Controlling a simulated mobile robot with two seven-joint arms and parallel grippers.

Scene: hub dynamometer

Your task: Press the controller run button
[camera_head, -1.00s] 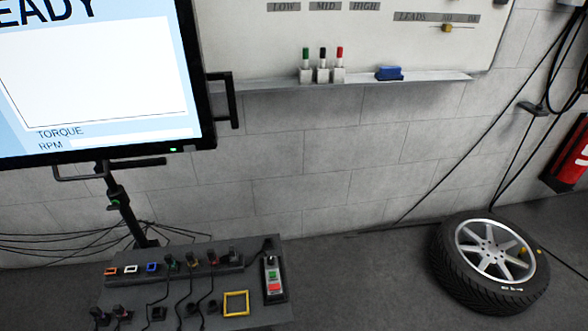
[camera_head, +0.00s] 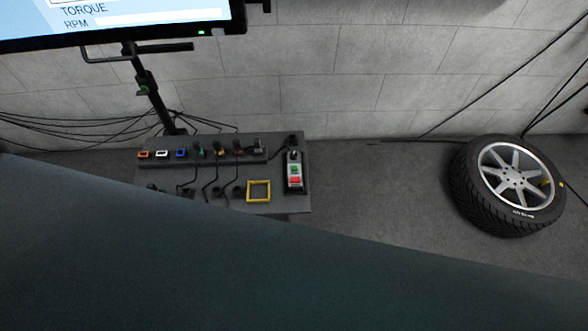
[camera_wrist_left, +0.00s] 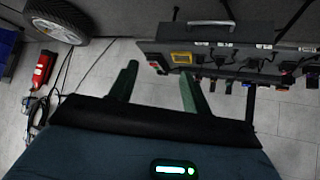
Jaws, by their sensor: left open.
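The controller (camera_head: 294,173) is a small grey handset with a green button above a red one. It lies at the right end of the dark grey bench (camera_head: 220,195) in the head view. A large dark teal surface, probably a link of my own arm, covers the lower part of that view but not the controller. My left gripper (camera_wrist_left: 158,84) shows in the left wrist view with its green fingers apart and nothing between them. My right gripper is in neither view.
A yellow square frame (camera_head: 258,191) lies left of the controller, among several plugs and cables. A monitor (camera_head: 120,28) on a stand rises behind the bench. A wheel (camera_head: 508,185) lies on the floor at the right. A red extinguisher (camera_wrist_left: 41,70) shows in the left wrist view.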

